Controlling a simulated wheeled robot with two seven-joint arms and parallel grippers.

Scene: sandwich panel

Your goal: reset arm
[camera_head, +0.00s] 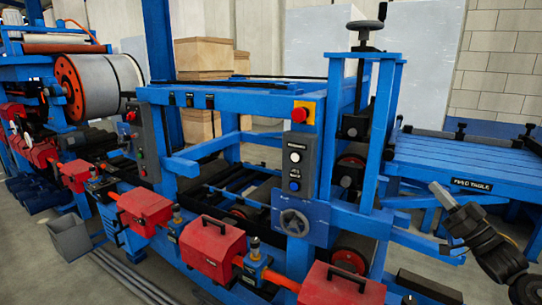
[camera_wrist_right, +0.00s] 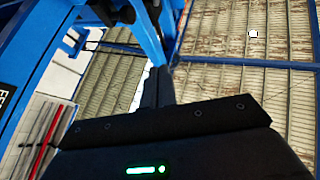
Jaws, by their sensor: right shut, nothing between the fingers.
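My right gripper (camera_head: 438,192) reaches in from the lower right of the head view, in front of the blue feed table. Its dark fingers are shut with nothing between them. In the right wrist view the shut fingers (camera_wrist_right: 160,84) point up, past a blue frame and toward the ceiling. My left gripper is not in view.
A blue machine frame (camera_head: 245,95) fills the middle, with a control panel (camera_head: 295,172) and handwheel (camera_head: 295,222). A feed table (camera_head: 470,172) stands at right. Red boxes (camera_head: 212,247) line the front. A large roll (camera_head: 103,85) is at left, wooden crates (camera_head: 205,55) behind.

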